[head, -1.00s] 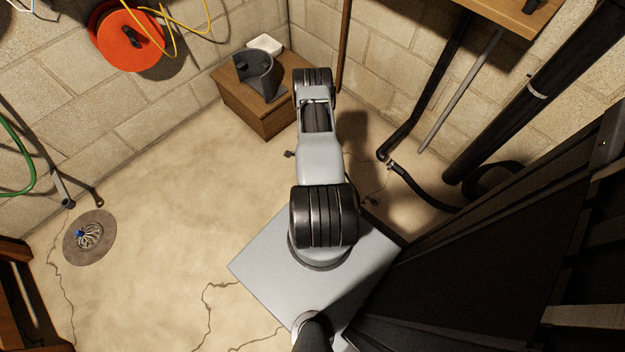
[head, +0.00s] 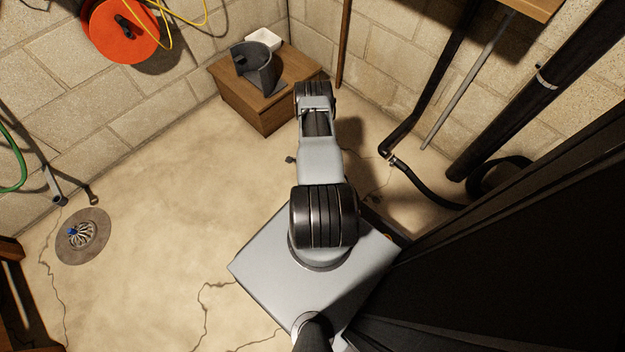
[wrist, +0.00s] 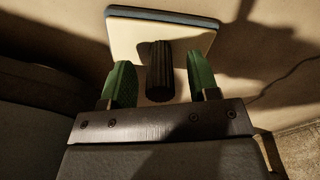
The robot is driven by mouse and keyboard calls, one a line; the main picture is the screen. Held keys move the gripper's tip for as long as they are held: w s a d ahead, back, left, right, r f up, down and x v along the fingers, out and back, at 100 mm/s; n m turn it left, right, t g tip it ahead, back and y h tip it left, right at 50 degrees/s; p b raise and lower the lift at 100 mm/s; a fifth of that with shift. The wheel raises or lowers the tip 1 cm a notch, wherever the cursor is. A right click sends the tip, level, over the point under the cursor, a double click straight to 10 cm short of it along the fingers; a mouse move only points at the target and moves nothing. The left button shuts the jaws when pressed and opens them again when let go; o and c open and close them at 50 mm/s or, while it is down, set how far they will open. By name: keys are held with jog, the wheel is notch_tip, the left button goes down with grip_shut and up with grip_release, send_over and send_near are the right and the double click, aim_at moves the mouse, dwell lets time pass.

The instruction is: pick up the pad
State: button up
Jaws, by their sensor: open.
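The pad (wrist: 121,32) shows in the wrist view as a cream square plate with a blue-grey edge. A dark ribbed cylinder (wrist: 160,72) stands out from its middle and looks like its handle. My gripper (wrist: 158,62) is open, with one green finger on each side of this cylinder and a gap visible on both sides. I cannot tell how deep the fingers reach along it. In the head view I cannot make out the pad or my gripper's fingers; my arm covers that area.
A wooden box (head: 262,112) against the back wall carries a dark curved holder (head: 258,70) and a white dish (head: 264,39). Black pipes (head: 430,90) and a hose (head: 420,192) lie to the right.

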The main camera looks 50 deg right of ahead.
jog(key=shift+c, duration=0.4)
grip_shut()
jog(key=shift+r, duration=0.1)
notch_tip(320, 180, up, 10)
jog(key=p, duration=0.4)
jog(key=shift+p, duration=0.3)
